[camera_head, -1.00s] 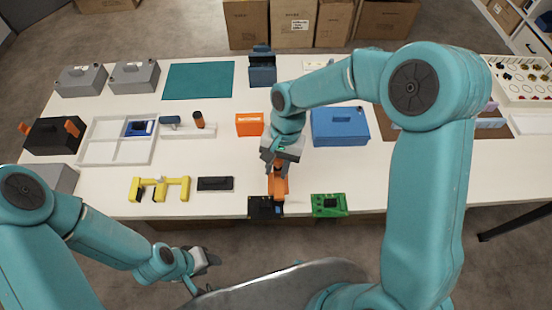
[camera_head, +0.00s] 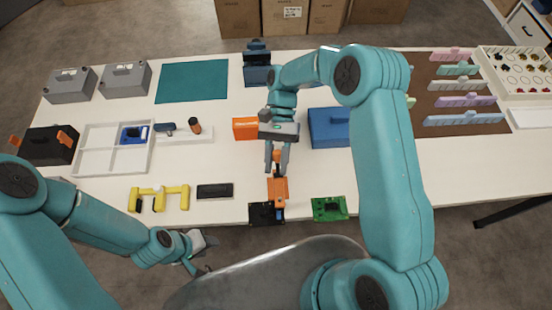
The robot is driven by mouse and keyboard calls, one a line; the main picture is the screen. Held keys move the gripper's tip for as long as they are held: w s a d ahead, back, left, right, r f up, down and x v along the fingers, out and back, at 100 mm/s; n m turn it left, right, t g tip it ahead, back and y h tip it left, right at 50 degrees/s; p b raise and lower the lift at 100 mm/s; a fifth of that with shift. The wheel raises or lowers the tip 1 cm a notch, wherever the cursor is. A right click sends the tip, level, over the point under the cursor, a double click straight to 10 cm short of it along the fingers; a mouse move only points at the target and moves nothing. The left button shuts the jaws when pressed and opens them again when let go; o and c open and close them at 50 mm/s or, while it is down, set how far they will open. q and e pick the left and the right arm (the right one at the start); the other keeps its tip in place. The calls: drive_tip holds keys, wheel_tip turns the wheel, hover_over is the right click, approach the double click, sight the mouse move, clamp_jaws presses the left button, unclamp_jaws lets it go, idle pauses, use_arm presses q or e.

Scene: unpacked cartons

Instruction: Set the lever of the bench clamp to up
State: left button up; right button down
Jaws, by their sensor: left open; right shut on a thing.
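The bench clamp (camera_head: 262,213) is a dark block at the table's front edge. Its orange lever (camera_head: 278,188) rises from it toward the back of the table; its exact angle is hard to tell from above. My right gripper (camera_head: 278,165) is over the clamp with its fingers around the far end of the lever, shut on it. The fingers partly hide that end. My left gripper (camera_head: 203,254) is open and empty, off the front edge of the table, well left of the clamp.
A green circuit board (camera_head: 329,208) lies close right of the clamp. A black block (camera_head: 215,190) and a yellow bracket (camera_head: 158,197) lie to the left. A blue box (camera_head: 329,127) and an orange box (camera_head: 246,128) stand behind, near my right arm.

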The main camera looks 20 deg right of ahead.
drive_tip(key=shift+w+r+g, duration=0.2)
drive_tip(key=shift+g, duration=0.1)
drive_tip(key=c, duration=0.9)
unclamp_jaws()
drive_tip(key=shift+f, duration=0.1)
drive_tip(key=shift+b+v, duration=1.15)
drive_tip(key=shift+v, duration=2.65)
drive_tip(key=shift+s+d, duration=0.1)
